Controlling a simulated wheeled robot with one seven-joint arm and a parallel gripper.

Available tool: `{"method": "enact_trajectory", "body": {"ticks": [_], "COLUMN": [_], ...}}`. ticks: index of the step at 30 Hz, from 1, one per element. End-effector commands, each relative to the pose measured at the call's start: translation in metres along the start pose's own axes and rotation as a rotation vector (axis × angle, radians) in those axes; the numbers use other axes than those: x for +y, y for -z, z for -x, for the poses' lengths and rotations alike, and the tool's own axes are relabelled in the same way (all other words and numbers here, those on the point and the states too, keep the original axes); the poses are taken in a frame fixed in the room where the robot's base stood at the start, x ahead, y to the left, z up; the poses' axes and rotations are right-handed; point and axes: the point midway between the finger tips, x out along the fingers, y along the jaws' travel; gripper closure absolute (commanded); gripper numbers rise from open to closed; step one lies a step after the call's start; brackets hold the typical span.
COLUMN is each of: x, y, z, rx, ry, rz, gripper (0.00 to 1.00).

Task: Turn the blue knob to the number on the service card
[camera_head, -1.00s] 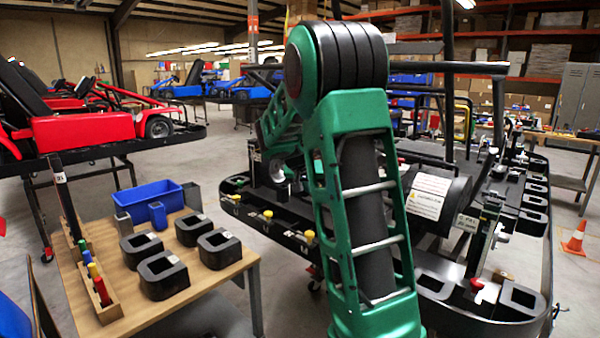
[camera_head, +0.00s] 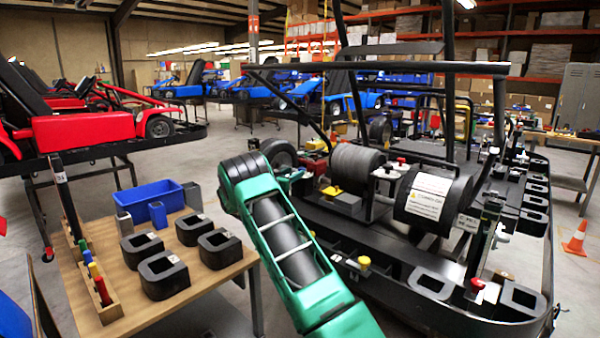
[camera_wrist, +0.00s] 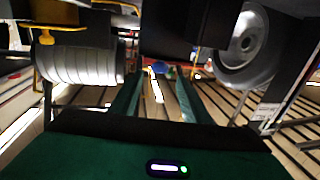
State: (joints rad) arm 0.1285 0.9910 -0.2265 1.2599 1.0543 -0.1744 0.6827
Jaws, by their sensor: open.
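My gripper (camera_wrist: 157,92) is open and empty in the wrist view, its two green fingers pointing away from the camera. A small blue thing (camera_wrist: 158,70) shows beyond and between the fingertips, with a white strip below it; it is too small to tell whether it is the blue knob. In the head view my arm reaches toward the kart (camera_head: 420,290) and my gripper is hidden behind it. A white sheet with printed text (camera_head: 429,196) is on a black drum of the kart; its text is unreadable, and I cannot tell whether it is the service card.
In the wrist view, a ribbed cylinder (camera_wrist: 85,66) is close on the left and a wheel (camera_wrist: 245,45) on the right. A wooden table (camera_head: 225,262) with black blocks and a blue bin (camera_head: 150,198) stands at the left. An orange cone (camera_head: 575,240) is at far right.

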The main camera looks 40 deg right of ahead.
Motion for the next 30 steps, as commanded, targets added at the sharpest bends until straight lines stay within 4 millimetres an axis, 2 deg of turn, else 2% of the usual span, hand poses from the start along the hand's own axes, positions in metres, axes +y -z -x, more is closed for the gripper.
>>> {"method": "enact_trajectory", "body": {"ticks": [5, 12, 18, 29, 30], "x": [-0.001, 0.000, -0.001, -0.001, -0.001], "y": [-0.001, -0.001, -0.001, 0.000, 0.000], "z": [-0.013, -0.049, -0.070, -0.076, -0.076], "rx": [0.007, 0.007, 0.005, 0.004, 0.004], "ry": [0.000, -0.001, -0.001, 0.001, 0.001], "rz": [-0.003, -0.002, -0.001, -0.001, -0.001], "gripper": [0.57, 0.57, 0.57, 0.57, 0.59]}}
